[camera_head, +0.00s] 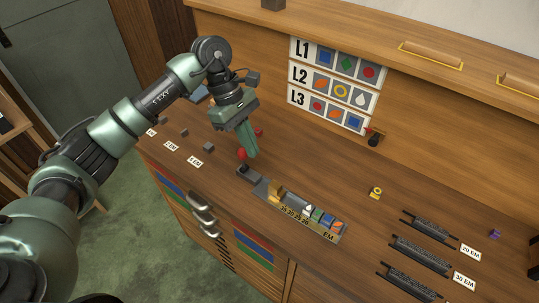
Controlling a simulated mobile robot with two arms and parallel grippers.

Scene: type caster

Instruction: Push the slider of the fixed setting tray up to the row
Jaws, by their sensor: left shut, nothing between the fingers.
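The setting tray (328,233) lies on the wooden bench, marked "EM" at its right end. Several small blocks with coloured symbols, a type row (321,217), stand in its right half. A tan, brass-like slider (275,191) stands in the tray left of the row, with a gap between them. A dark block (249,175) is at the tray's left end. My left gripper (252,153) points down above the bench, just up and left of the tray's left end. It is shut and empty, apart from the slider. My right gripper is not in view.
Red pieces (242,154) lie close to my left gripper. Grey blocks (208,147) stand by labels at left. Dark racks (420,254) and a yellow piece (376,192) are at right. A sign (333,84) shows L1 to L3.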

